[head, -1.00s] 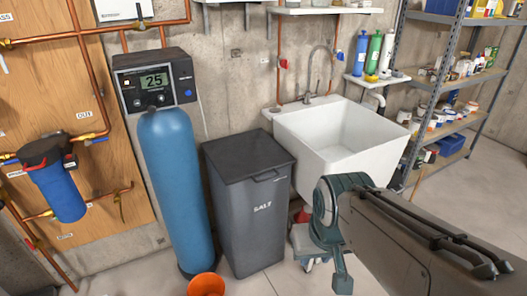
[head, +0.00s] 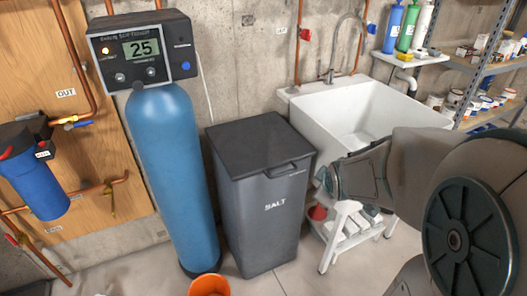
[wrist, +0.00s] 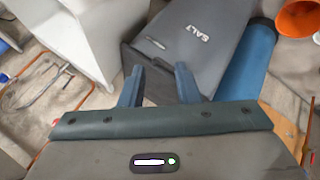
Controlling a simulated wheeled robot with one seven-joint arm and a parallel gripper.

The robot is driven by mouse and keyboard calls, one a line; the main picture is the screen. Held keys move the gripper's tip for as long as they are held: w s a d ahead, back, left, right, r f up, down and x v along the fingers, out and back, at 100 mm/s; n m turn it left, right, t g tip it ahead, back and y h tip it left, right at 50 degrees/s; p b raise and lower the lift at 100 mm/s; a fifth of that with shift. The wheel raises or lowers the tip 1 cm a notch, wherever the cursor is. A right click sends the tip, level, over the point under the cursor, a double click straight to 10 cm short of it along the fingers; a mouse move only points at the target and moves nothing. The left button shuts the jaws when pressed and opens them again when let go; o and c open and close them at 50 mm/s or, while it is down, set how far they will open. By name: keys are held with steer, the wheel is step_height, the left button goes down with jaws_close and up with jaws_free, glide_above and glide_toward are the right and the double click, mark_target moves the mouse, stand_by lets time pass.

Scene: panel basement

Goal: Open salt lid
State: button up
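The grey salt bin (head: 268,215) stands on the floor between the blue tank and the white sink. Its dark flat lid (head: 258,146) is shut, with a handle (head: 290,168) on its front edge. In the wrist view, the bin (wrist: 205,35) appears upside down with its SALT label, and its lid (wrist: 150,75) lies just beyond my fingers. My gripper (wrist: 159,85) is open and empty, its two blue-grey fingers apart. In the head view my arm reaches in from the right, and the fingers are not clearly visible near the sink's front.
A blue tank (head: 172,180) with a display stands close left of the bin. The white sink (head: 360,115) stands close right. A small white stool (head: 345,235) is below the sink. An orange bucket (head: 209,285) sits on the floor in front of the tank.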

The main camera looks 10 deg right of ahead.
steer(key=w+a+f+n+t+b, duration=0.1)
steer(key=w+a+f+n+b, duration=0.1)
steer(key=w+f+n, duration=0.15)
steer(key=n+t+y+b, duration=0.6)
steer(key=n+y+b, duration=0.1)
steer(key=n, duration=0.2)
glide_toward(285, 174)
steer(key=x, duration=1)
steer(key=shift+w+f, duration=0.1)
